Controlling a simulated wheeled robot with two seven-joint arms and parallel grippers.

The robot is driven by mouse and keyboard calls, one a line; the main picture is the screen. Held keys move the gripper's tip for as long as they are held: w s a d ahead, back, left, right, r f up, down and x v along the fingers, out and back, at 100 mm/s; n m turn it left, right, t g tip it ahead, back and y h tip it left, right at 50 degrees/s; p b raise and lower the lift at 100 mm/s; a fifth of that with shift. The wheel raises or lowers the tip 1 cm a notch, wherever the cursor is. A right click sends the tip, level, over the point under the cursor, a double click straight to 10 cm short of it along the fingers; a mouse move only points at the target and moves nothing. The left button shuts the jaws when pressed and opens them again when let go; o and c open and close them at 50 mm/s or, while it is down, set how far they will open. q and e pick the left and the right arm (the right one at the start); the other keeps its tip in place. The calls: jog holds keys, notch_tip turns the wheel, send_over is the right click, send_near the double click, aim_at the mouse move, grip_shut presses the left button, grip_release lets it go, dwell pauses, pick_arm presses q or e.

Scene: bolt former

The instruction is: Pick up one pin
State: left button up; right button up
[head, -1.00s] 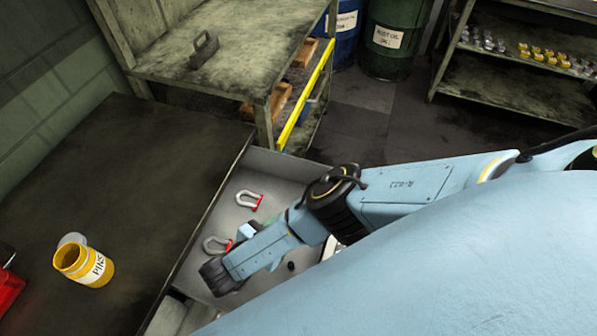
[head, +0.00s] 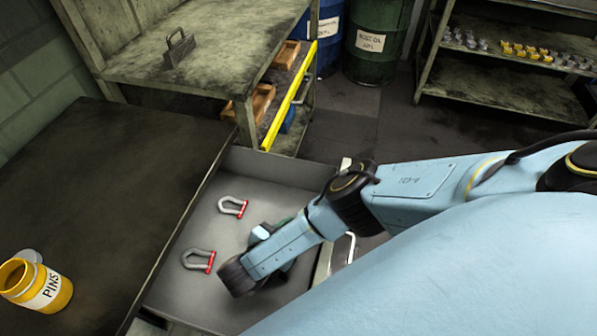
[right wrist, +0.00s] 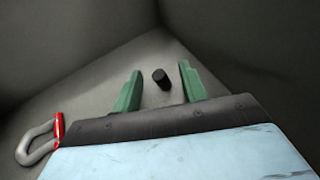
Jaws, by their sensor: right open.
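A small dark cylinder (right wrist: 161,79), which looks like a loose pin, stands or lies on the drawer floor in the right wrist view. My right gripper (right wrist: 160,88) is open, with its green fingers on either side of the cylinder in the picture. The cylinder shows slightly beyond or between the fingertips; I cannot tell the height gap. In the head view my arm hides the cylinder and most of the gripper. A yellow jar labelled PINS (head: 38,284) stands open on the dark bench at left; its contents are not visible. My left gripper is out of view.
The open grey drawer (head: 185,300) has walls close around the gripper. Two shackles with red pins, an upper one (head: 231,207) and a lower one (head: 197,260), lie left of my arm. The dark bench (head: 105,200) borders the drawer.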

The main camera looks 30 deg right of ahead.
jog(key=shift+d, duration=0.1)
grip_shut()
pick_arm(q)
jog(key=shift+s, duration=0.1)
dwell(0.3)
